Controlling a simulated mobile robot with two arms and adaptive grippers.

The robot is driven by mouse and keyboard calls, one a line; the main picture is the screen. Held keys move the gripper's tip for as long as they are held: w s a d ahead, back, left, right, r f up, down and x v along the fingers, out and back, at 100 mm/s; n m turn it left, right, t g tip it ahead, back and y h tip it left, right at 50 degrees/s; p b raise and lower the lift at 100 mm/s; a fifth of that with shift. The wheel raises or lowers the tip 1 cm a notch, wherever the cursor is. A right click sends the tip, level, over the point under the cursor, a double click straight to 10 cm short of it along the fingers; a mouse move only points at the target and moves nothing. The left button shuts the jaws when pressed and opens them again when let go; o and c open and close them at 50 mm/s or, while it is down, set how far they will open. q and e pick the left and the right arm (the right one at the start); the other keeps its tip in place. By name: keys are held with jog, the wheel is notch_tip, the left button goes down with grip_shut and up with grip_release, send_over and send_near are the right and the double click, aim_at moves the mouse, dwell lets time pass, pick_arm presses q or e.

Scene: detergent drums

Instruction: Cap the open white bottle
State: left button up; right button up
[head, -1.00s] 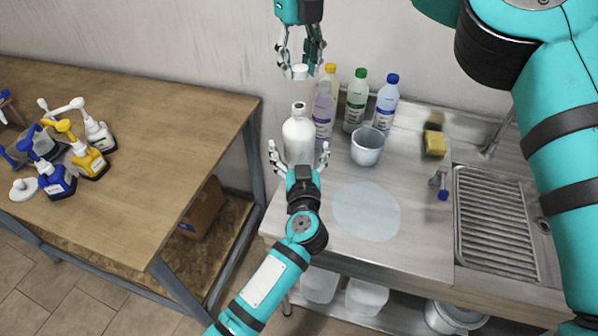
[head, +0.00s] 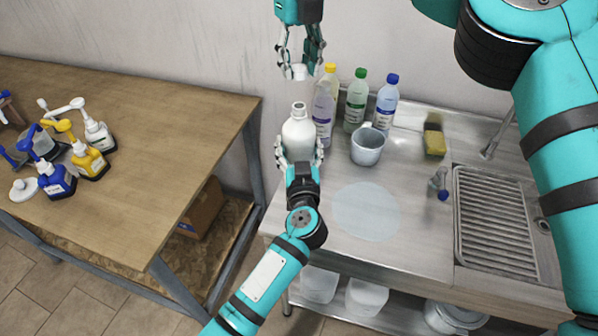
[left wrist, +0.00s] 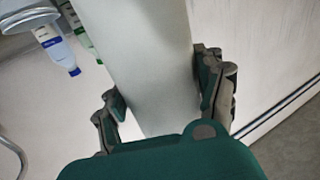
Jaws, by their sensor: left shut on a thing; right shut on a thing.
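The open white bottle (head: 299,131) stands upright on the steel counter, its neck uncovered. My left gripper (head: 299,151) is shut on its body from the front. In the left wrist view the bottle (left wrist: 150,60) fills the middle, between the two fingers of my left gripper (left wrist: 160,95). My right gripper (head: 300,66) hangs above the bottle, pointing down, shut on a small white cap (head: 299,72). The cap is apart from the bottle's mouth, with a clear gap between them.
A yellow sponge (head: 434,142) lies near the sink (head: 495,220). Pump bottles (head: 88,160) stand on the wooden table (head: 185,130).

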pick_arm(q)
jog(key=shift+c, duration=1.4)
pick_arm(e)
jog(key=shift+s+f, duration=0.1)
jog(key=shift+f, duration=2.3)
jog(key=shift+f, duration=0.15)
jog(key=shift+f, duration=0.75)
jog(key=shift+f, duration=0.6)
